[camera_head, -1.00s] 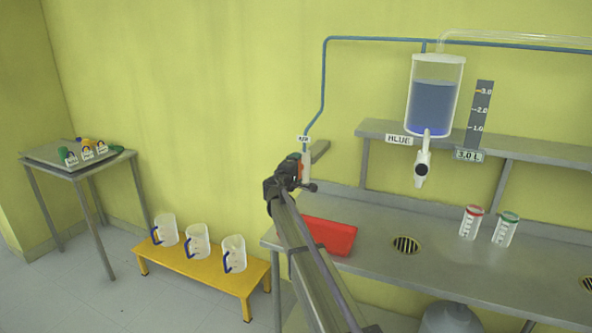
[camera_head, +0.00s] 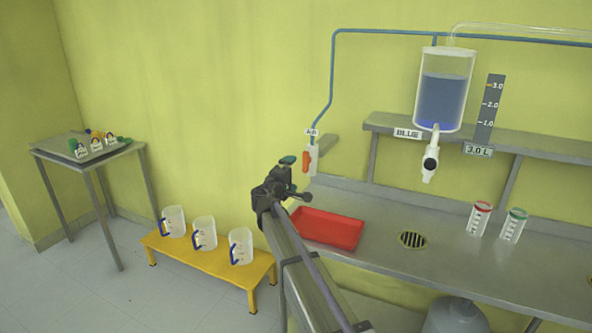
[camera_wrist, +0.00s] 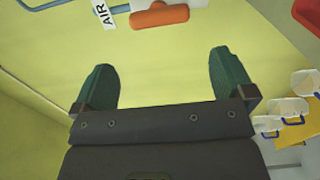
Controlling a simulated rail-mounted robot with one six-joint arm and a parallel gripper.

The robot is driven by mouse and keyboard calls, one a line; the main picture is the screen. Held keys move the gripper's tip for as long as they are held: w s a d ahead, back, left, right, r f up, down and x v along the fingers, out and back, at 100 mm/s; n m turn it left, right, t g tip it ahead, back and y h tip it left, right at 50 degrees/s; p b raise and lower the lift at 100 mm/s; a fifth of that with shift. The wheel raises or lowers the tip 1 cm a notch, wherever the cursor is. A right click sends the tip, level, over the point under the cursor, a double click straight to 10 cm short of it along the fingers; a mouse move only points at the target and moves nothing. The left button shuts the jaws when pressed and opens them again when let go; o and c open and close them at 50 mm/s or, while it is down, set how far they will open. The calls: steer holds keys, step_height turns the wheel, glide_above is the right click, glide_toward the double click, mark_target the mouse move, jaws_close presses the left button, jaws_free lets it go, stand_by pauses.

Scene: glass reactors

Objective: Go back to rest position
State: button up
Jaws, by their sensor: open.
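My gripper (camera_wrist: 168,85) is open and empty in the wrist view, its two green fingers wide apart with only the yellow wall between them. In the head view my gripper (camera_head: 295,165) is at the end of my raised arm, in front of the wall and above the bench's left end. The air valve (camera_head: 310,158), with an orange handle and an "AIR" label, hangs just right of and above it. In the wrist view the orange handle (camera_wrist: 160,15) lies beyond the fingertips, apart from them.
A red tray (camera_head: 328,228) lies on the steel bench (camera_head: 385,255). A blue-filled vessel (camera_head: 444,92) hangs above it. Two lidded beakers (camera_head: 479,218) stand at right. Several jugs (camera_head: 205,232) stand on a yellow bench (camera_head: 215,262). A small table (camera_head: 115,153) is at far left.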

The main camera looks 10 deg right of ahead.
steer(key=shift+d, duration=0.1)
steer(key=s+d+f+m+g+y+p, duration=0.1)
steer(key=s+d+f+m+g, duration=0.3)
steer(key=s, duration=0.6)
steer(key=s+d+f+m+g+y+p, duration=0.15)
steer(key=s+f+m+g, duration=0.35)
steer(key=s, duration=0.5)
steer(key=s+f+m+g+y+p, duration=0.1)
steer(key=s+g+y, duration=0.2)
steer(key=s, duration=0.9)
steer(key=s+d+f+m+g+y+p, duration=0.1)
steer(key=s+g+y+p, duration=0.1)
steer(key=s, duration=1)
steer(key=shift+m+g+y, duration=0.3)
steer(key=shift+g+y, duration=0.2)
steer(key=shift+y, duration=0.65)
steer(key=shift+d+f, duration=0.1)
